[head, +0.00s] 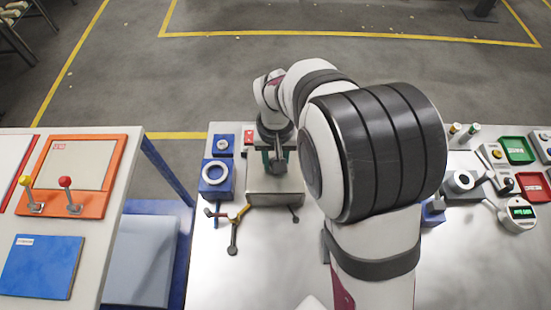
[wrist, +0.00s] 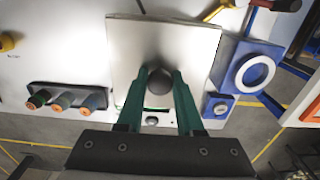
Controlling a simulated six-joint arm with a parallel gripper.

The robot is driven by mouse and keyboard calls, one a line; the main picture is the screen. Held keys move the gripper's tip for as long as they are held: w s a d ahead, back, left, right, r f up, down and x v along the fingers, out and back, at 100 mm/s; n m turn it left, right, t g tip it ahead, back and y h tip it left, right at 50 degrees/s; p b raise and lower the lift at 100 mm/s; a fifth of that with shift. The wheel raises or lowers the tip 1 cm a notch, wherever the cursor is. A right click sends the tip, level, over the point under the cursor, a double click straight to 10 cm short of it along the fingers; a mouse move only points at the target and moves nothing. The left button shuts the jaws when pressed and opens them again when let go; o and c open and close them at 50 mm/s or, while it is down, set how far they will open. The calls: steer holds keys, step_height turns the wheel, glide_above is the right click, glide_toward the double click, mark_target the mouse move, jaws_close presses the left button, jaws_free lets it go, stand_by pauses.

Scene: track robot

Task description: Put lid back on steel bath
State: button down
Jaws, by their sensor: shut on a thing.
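The steel bath (head: 276,198) is a grey box standing on the bench left of centre in the head view. Its lid (wrist: 190,50) is a pale square plate with a dark round knob (wrist: 160,79), seen from above in the wrist view. My gripper (wrist: 160,85) has two green fingers shut on the knob. In the head view my gripper (head: 278,163) points down over the bath. The lid hides the bath's inside in the wrist view. I cannot tell whether the lid rests fully on the rim or is slightly above it.
A blue block with a white ring (head: 216,174) stands close left of the bath. In the wrist view a rack with several coloured caps (wrist: 65,100) is near the lid. My arm hides the bench's middle.

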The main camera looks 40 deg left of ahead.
jaws_free()
steer(key=shift+r, duration=3.5)
jaws_close()
steer(key=shift+f, duration=0.3)
steer(key=shift+f, duration=1.75)
steer(key=shift+r, duration=0.1)
